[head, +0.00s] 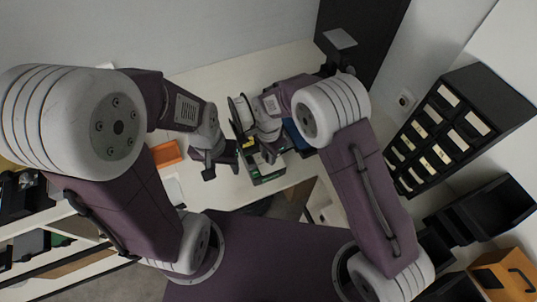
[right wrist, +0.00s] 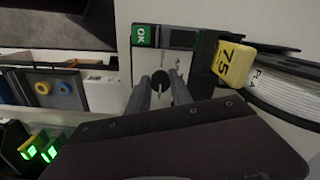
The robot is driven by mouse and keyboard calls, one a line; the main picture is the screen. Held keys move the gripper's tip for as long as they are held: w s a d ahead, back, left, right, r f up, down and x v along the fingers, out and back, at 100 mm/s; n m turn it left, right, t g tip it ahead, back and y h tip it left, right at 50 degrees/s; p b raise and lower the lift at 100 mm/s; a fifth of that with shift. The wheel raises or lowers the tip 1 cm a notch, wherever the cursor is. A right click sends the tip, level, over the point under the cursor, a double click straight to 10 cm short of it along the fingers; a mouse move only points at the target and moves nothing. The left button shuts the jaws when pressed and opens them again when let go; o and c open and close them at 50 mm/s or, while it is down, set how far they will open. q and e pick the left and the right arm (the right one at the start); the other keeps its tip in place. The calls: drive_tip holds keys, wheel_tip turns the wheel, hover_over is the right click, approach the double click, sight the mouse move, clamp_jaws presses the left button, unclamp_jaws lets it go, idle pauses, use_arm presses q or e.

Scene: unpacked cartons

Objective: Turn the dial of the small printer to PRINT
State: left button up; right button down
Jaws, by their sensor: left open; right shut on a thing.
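The small printer's pale front face (right wrist: 143,66) is in the right wrist view, with a green OK patch (right wrist: 143,36) at its upper left. Its dial (right wrist: 160,79) is a dark round spot with a light bar, below the dark strip. My right gripper (right wrist: 161,88) has its two grey fingers on either side of the dial and is shut on it. Small lettering beside the dial is too blurred to read. In the head view my right gripper (head: 268,154) partly covers the printer area. My left gripper (head: 213,165) is open and empty, left of it, over the table.
A yellow tag marked 75 (right wrist: 233,63) sits right of the dial, near a white roll. Left are blue and yellow rings (right wrist: 54,88) and green-lit switches (right wrist: 38,150). In the head view an orange box (head: 166,154) lies left; a black drawer rack (head: 440,130) stands right.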

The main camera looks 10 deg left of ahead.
drive_tip(key=shift+w+r+m, duration=0.1)
drive_tip(key=shift+r+m, duration=0.05)
drive_tip(key=shift+m, duration=0.25)
drive_tip(key=c, duration=1.2)
unclamp_jaws()
drive_tip(key=shift+o, duration=0.3)
wheel_tip(320, 180, up, 9)
drive_tip(key=b, duration=0.1)
drive_tip(key=shift+b, duration=0.4)
drive_tip(key=shift+d, duration=0.1)
